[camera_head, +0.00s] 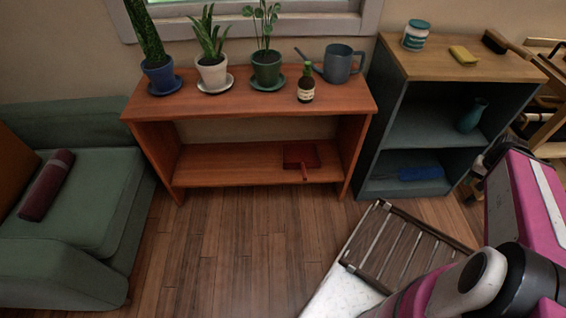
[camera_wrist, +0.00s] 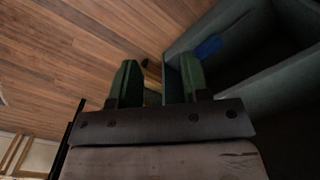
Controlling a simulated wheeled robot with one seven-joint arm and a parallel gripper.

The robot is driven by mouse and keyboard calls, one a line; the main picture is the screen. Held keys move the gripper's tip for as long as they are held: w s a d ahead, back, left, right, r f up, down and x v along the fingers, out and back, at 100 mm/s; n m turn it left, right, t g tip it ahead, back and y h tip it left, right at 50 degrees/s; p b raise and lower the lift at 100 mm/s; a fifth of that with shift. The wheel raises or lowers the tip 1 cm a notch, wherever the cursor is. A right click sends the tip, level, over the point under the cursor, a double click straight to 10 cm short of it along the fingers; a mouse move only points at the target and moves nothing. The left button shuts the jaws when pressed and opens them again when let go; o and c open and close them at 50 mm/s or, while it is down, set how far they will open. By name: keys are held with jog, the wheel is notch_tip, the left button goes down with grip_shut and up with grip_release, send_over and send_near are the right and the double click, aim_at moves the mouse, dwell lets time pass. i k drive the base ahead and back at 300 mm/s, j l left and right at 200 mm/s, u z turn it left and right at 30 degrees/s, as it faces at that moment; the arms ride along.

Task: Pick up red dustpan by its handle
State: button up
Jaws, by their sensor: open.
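The red dustpan (camera_head: 299,155) lies on the lower shelf of the orange-brown wooden shelf unit (camera_head: 250,178) in the head view. Its short handle points forward, toward the shelf's front edge. My gripper (camera_wrist: 160,70) shows in the wrist view with two green fingers apart and nothing held between them. It faces the wooden floor and the grey-blue cabinet, and the dustpan is not seen in that view. In the head view my arm reaches in at the lower right, and the fingers are not visible there.
The grey-blue cabinet (camera_head: 374,150) stands right of the shelf unit, with a blue item (camera_head: 421,173) at its bottom. A slatted wooden piece (camera_head: 407,247) stands in front. A green sofa (camera_head: 90,200) is at left. Potted plants stand on the unit's top. Floor (camera_head: 235,240) before it is clear.

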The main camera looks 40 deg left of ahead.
aim_at(303, 157)
jog(key=j+u, duration=0.15)
jog(key=u, duration=1.55)
jog(key=k+l+z, duration=0.15)
jog(key=l+z, duration=0.15)
